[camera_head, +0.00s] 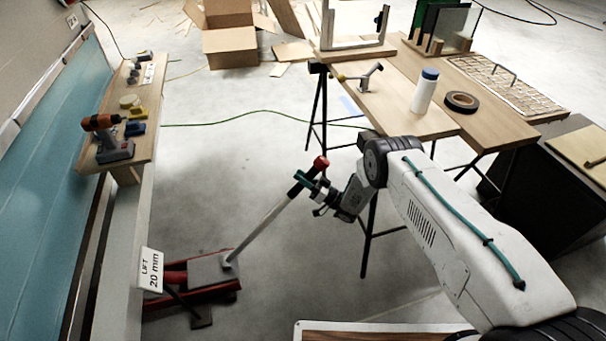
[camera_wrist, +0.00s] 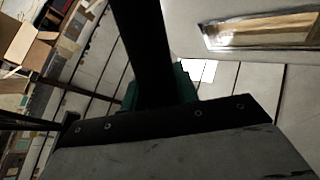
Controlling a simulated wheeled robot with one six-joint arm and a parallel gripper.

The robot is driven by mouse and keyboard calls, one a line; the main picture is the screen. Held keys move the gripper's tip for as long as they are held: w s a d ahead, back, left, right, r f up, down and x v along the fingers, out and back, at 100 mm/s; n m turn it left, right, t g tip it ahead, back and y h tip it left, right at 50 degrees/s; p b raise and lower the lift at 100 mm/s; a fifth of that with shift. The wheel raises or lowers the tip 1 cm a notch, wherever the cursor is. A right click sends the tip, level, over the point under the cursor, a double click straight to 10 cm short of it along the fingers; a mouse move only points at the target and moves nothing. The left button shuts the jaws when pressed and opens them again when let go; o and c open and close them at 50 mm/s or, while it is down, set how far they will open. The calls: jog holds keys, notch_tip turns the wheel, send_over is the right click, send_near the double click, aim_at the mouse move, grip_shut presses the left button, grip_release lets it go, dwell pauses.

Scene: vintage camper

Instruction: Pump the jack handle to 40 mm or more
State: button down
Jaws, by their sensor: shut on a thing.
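The red floor jack (camera_head: 213,291) stands on the floor at the lower left in the head view. Its long grey handle (camera_head: 262,231) slants up to the right and ends in a black grip with a red tip (camera_head: 320,163). A white sign (camera_head: 151,270) beside the jack reads "LIFT 20 mm". My gripper (camera_head: 308,181) is shut on the handle at its black grip, just below the red tip. In the wrist view the dark grip (camera_wrist: 146,45) runs up between the teal finger pads, which are partly hidden.
A workbench (camera_head: 420,115) on trestles stands behind my arm, with a white bottle (camera_head: 424,92) and a tape roll (camera_head: 461,102).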

jog(key=shift+d+f, duration=0.5)
jog(key=shift+d, duration=0.1)
jog(key=c, duration=1.2)
grip_release()
jog(key=shift+w+d+f, duration=0.1)
jog(key=shift+d+f, duration=0.05)
jog(key=shift+o, duration=0.7)
jog(key=shift+w+d+m+t, duration=0.2)
jog(key=shift+m+t, duration=0.1)
jog(key=shift+t, duration=0.1)
jog(key=shift+s+a+r, duration=0.15)
jog(key=shift+a+r, duration=0.05)
jog(key=shift+a, duration=0.25)
jog(key=v, duration=0.8)
